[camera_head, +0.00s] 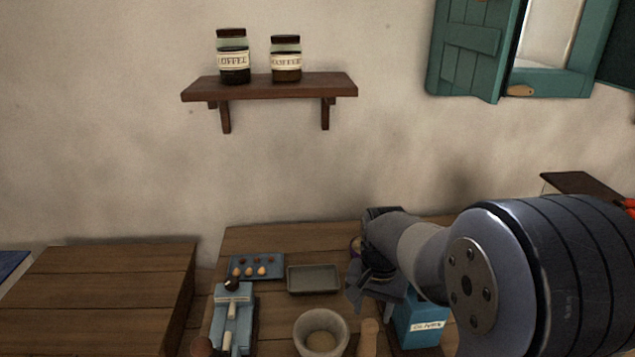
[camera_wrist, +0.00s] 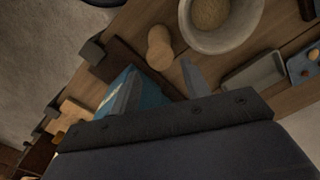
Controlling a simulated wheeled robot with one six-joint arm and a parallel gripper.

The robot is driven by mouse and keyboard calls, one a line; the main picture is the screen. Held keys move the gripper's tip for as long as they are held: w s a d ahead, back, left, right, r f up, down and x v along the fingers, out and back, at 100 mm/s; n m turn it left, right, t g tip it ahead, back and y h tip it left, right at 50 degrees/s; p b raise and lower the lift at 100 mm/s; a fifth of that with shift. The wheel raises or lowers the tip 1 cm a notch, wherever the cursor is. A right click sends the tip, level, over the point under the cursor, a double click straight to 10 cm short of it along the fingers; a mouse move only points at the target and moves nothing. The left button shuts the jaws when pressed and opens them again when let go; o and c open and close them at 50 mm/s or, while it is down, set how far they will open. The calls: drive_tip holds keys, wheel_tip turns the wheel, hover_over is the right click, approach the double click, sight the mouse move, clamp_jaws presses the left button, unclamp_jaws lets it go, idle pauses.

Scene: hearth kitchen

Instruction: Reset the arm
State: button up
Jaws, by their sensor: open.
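My arm reaches in from the right in the head view, with my gripper (camera_head: 372,280) over the right part of the wooden table (camera_head: 290,240). My gripper (camera_wrist: 158,80) is open in the wrist view, its two grey fingers apart with nothing seen held. A blue box (camera_head: 420,325) with a white label stands just below and right of the gripper in the head view. The box (camera_wrist: 150,92) shows partly behind and between the fingers in the wrist view; whether they touch it I cannot tell.
A bowl (camera_head: 300,335), a wooden peg-like piece (camera_head: 368,340), a grey tray (camera_head: 314,280), a blue egg tray (camera_head: 273,260) and a blue device (camera_head: 232,310) crowd the table. A shelf (camera_head: 270,87) with two jars hangs above. Air above the table's left is clear.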

sight(370, 324)
wheel_tip(370, 324, down, 10)
drive_tip(key=shift+f+b, duration=0.2)
drive_tip(key=shift+b, duration=0.2)
wheel_tip(370, 324, up, 3)
drive_tip(key=shift+p, duration=0.3)
drive_tip(key=shift+r, duration=0.75)
drive_tip(key=shift+f, duration=0.1)
